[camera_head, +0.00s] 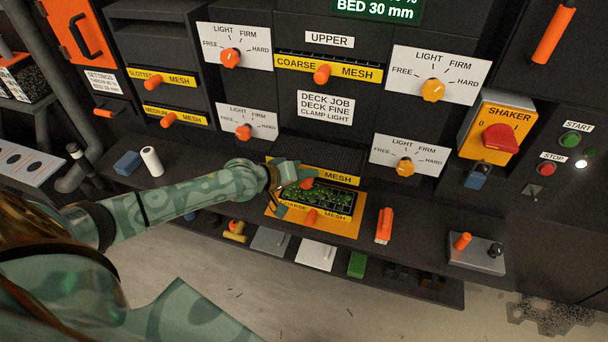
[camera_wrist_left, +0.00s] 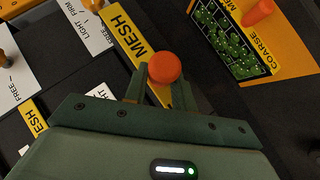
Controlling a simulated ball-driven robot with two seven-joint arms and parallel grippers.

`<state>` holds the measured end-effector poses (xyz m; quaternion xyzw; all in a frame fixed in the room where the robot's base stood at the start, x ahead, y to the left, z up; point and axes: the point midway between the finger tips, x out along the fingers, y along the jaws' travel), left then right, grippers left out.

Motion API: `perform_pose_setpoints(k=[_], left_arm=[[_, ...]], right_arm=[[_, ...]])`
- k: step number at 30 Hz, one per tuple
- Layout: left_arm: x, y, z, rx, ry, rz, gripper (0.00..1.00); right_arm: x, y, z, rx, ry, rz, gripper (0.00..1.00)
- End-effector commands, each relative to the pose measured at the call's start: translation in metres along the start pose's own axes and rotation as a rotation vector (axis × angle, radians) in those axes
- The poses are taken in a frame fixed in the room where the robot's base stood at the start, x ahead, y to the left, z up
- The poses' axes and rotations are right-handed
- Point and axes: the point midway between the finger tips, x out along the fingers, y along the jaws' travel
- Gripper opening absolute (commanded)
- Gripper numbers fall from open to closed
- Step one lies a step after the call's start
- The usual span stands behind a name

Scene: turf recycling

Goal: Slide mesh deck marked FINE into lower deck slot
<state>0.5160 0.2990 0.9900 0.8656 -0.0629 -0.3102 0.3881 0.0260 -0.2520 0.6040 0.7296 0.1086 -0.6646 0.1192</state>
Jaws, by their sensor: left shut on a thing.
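A mesh deck with a yellow front strip (camera_head: 338,176) is at the lower slot, between the two lower clamp dials. Its label ends in MESH; my gripper hides the first word, so I cannot read FINE. My left gripper (camera_head: 290,186) is shut on the deck's orange knob (camera_wrist_left: 165,66). The strip (camera_wrist_left: 136,36) runs diagonally behind the fingers in the left wrist view. The deck's dark mesh (camera_head: 290,168) shows behind the strip; how far it is inside is unclear. The sign (camera_head: 326,106) reads DECK JOB, DECK FINE, CLAMP LIGHT. My right gripper is out of view.
A yellow COARSE MESH board (camera_head: 350,229) with green pieces in a black grid lies on the bench just below the deck. An orange block (camera_head: 384,226) stands to its right. The upper slot holds a COARSE deck (camera_head: 296,64). The red shaker knob (camera_head: 501,138) is at right.

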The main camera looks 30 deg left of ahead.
Motion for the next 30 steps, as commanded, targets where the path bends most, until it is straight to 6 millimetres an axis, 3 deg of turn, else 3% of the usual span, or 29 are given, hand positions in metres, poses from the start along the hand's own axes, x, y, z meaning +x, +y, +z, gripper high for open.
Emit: perform_pose_setpoints(k=[30], left_arm=[[0.0029,0.0015,-0.0042,0.004,0.008,0.007,0.0]], right_arm=[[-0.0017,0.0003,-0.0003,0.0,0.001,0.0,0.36]])
